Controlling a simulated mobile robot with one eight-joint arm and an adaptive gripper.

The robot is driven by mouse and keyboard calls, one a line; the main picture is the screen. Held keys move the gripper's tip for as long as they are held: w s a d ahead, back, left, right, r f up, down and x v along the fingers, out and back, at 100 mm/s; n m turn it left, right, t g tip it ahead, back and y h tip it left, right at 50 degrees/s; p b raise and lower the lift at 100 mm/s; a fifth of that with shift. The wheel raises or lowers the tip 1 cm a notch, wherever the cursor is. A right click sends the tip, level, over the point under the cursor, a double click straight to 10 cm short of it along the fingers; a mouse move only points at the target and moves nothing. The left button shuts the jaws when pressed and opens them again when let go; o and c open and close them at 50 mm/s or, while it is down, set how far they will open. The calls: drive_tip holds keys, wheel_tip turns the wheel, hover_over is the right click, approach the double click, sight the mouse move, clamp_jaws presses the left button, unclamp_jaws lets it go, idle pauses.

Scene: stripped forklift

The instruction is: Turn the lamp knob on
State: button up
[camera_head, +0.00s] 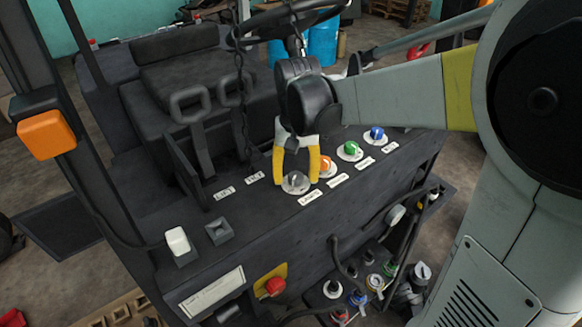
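A grey knob (295,181) on a round pale dial sits at the near left end of a row of knobs on the dark panel. A small white label beside it seems to read "LAMPS" (310,198). My gripper (296,176) points down over this knob with its yellow fingers spread apart. One finger is at the left of the knob and the other at the right, near the orange knob (325,165). I cannot tell whether either finger touches the knob. Nothing is held.
A green knob (350,148) and a blue knob (376,133) continue the row to the right. Two levers (188,105) and a seat (185,70) stand behind left. A steering wheel (290,18) is above. A red button (273,286) and cables are below.

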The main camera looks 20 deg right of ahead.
sight(296, 175)
wheel_tip(296, 175, up, 12)
idle(0.5)
